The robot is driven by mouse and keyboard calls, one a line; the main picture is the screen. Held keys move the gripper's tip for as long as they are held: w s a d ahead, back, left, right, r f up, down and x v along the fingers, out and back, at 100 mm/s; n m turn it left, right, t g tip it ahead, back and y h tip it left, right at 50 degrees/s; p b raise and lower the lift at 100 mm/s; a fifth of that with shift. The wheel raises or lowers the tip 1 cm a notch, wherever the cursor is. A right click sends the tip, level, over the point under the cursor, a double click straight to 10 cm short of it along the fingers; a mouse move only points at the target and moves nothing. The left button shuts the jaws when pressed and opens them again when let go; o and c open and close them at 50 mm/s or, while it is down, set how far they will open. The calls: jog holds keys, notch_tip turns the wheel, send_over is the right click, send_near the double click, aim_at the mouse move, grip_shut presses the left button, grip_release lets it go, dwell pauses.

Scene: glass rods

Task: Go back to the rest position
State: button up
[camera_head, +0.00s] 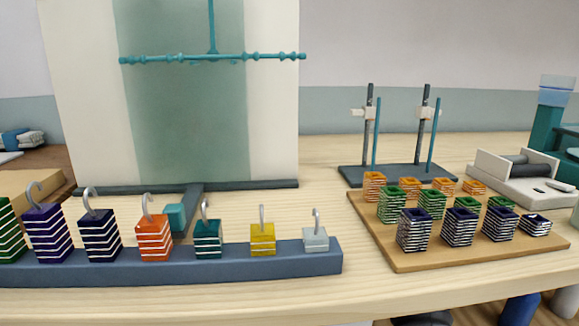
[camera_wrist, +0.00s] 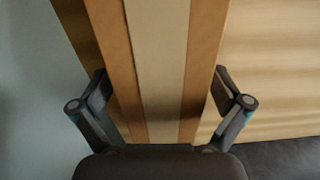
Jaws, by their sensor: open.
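My gripper (camera_wrist: 162,90) shows in the wrist view with its two dark fingers spread wide apart. Nothing is held between them. Beyond the fingers is a striped board-like surface (camera_wrist: 158,60) in brown and cream; I cannot tell how far off it is. My gripper does not show in the head view. There, two thin teal rods (camera_head: 376,135) stand upright beside dark posts on a dark stand base (camera_head: 400,174).
A blue-grey bar (camera_head: 170,271) carries several hooked weights along the front left. A wooden board (camera_head: 420,262) with several striped blocks lies at the right. A tall panel (camera_head: 270,110) with a teal crossbar stands behind. A white device (camera_head: 515,187) sits far right.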

jog(key=shift+s+f, duration=0.1)
jog(key=shift+f, duration=0.45)
